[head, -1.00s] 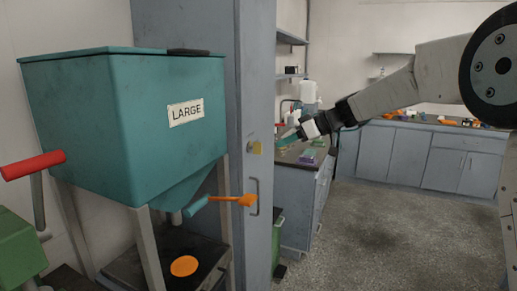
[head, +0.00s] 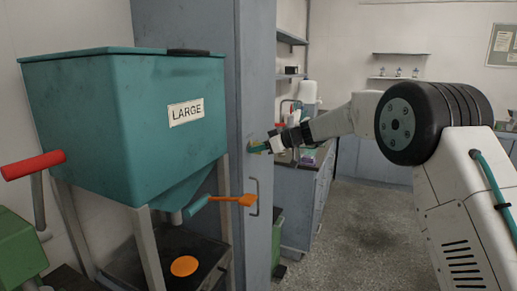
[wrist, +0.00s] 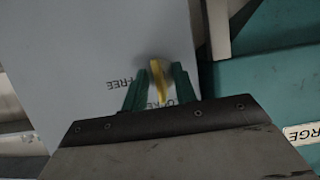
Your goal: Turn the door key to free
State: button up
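The yellow door key (wrist: 158,80) sits on the face of the grey-blue door (head: 258,90). In the wrist view it stands between the two teal fingers of my gripper (wrist: 159,72), with a gap visible on each side, so the fingers look open around it. The word FREE (wrist: 120,84) is printed on the door beside the key. A second label on the other side is partly hidden by a finger. In the head view my gripper (head: 258,149) is at the door face and mostly covers the key.
An orange-ended lever (head: 235,200) sticks out near the door handle (head: 253,196). A counter (head: 310,175) lies behind my arm. The floor at right is open.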

grip_shut()
jog(key=shift+m, duration=0.3)
jog(key=shift+w+m+g+y, duration=0.1)
jog(key=shift+m+g+y, duration=0.3)
jog(key=shift+m+g, duration=0.55)
jog(key=shift+f+m+g+y, duration=0.1)
jog(key=shift+m+g+y, duration=0.45)
jog(key=shift+m, duration=0.7)
jog(key=m+g+y, duration=0.1)
jog(key=m, duration=0.3)
jog(key=m+g+y, duration=0.1)
jog(key=m+y, duration=0.1)
jog(key=m, duration=0.2)
jog(key=shift+w+d+f+y, duration=0.1)
jog(key=shift+w+y, duration=0.05)
jog(key=shift+y, duration=0.1)
jog(key=shift+m, duration=0.4)
